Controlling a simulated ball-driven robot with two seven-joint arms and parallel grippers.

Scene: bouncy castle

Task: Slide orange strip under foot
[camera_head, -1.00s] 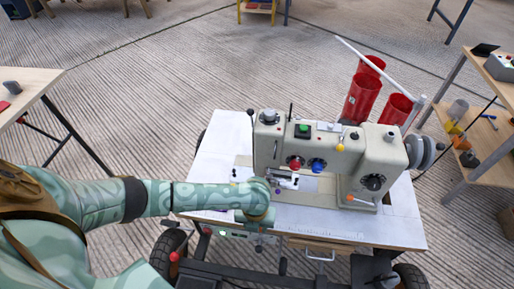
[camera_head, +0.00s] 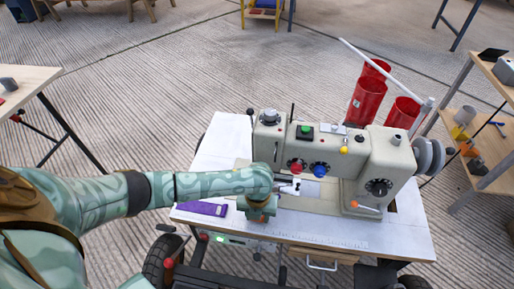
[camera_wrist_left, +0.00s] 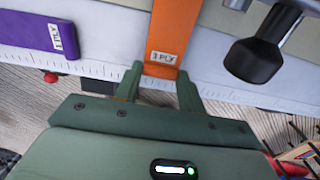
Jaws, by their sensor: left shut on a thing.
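My left gripper (camera_head: 260,213) is at the front left of the sewing machine (camera_head: 335,160), low over the white table top. In the left wrist view its two fingers (camera_wrist_left: 157,88) are shut on the near end of an orange strip (camera_wrist_left: 165,35) labelled "1 PLY". The strip runs away from the fingers over the machine's pale bed. In the head view my gripper and arm hide the strip. The needle and foot area (camera_head: 290,187) is just right of and beyond the gripper; the foot itself is too small to make out clearly. My right gripper is not in view.
A purple strip (camera_head: 202,208) lies on the table (camera_head: 390,232), left of my gripper; its label shows in the left wrist view. A dark knob (camera_wrist_left: 254,62) is right of the fingers there. Red thread cones (camera_head: 366,98) stand behind the machine.

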